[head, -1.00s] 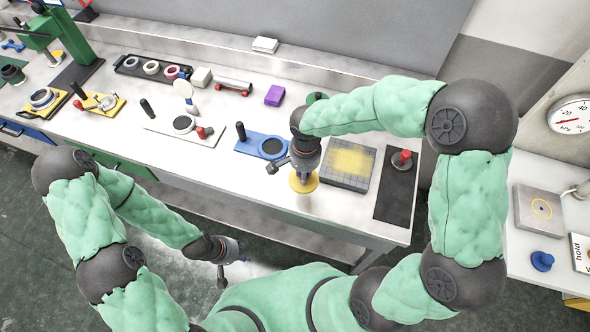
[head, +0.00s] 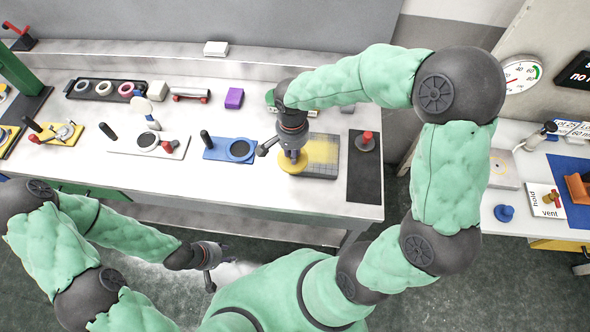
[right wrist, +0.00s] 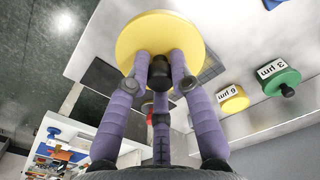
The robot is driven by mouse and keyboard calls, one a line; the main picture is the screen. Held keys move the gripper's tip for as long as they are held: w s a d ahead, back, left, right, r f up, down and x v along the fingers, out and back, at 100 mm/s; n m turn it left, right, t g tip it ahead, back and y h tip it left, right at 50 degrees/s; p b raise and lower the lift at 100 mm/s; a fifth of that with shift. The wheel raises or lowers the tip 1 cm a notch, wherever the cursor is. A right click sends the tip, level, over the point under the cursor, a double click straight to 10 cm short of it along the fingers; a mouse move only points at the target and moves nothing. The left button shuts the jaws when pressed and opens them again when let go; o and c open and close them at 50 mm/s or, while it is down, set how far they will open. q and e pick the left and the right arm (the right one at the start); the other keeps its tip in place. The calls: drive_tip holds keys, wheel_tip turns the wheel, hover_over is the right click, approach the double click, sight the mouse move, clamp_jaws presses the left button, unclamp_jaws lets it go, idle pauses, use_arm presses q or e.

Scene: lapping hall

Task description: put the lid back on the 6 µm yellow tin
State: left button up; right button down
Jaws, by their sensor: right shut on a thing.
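My right gripper (head: 291,155) is shut on the knob of a round yellow lid (head: 288,166). The lid hangs above the bench, overlapping the left edge of a gridded plate in the head view. In the right wrist view the lid (right wrist: 150,38) fills the top middle, with the three fingers around its black knob (right wrist: 160,76). The 6 µm yellow tin (right wrist: 237,104) stands apart from the lid in that view. In the head view my right arm largely hides it. My left gripper (head: 221,273) is empty, fingers spread, low in front of the bench.
The 3 µm green tin (right wrist: 285,80) with a black knob stands beside the yellow tin. The gridded plate (head: 324,173), a dark mat (head: 364,188) with a red-knobbed weight, and a blue plate (head: 215,153) lie nearby. A purple block (head: 234,98) stands further back.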

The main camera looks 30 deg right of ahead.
drive_tip(key=w+d+p, duration=0.4)
drive_tip(key=w+d, duration=0.3)
drive_tip(key=w, duration=0.4)
drive_tip(key=w+d+p, duration=0.4)
drive_tip(key=w+d, duration=0.3)
drive_tip(key=w, duration=0.5)
drive_tip(key=shift+w+d+f+p, duration=0.35)
drive_tip(key=shift+w+d+f, duration=0.2)
drive_tip(key=shift+d+f, duration=0.65)
drive_tip(key=shift+w+d+f+p, duration=0.3)
drive_tip(key=shift+w+d+f, duration=0.2)
drive_tip(key=shift+d+f, duration=0.75)
drive_tip(key=shift+w+d+f+p, duration=0.45)
drive_tip(key=shift+d+f, duration=0.45)
drive_tip(key=shift+f, duration=0.6)
drive_tip(key=shift+w+f+b, duration=0.15)
drive_tip(key=shift+f+b, duration=0.2)
drive_tip(key=shift+f, duration=0.05)
drive_tip(key=shift+f+b, duration=0.85)
drive_tip(key=shift+f, duration=0.05)
drive_tip(key=shift+b, duration=0.7)
drive_tip(key=shift+f+b, duration=0.15)
drive_tip(key=shift+b, duration=0.6)
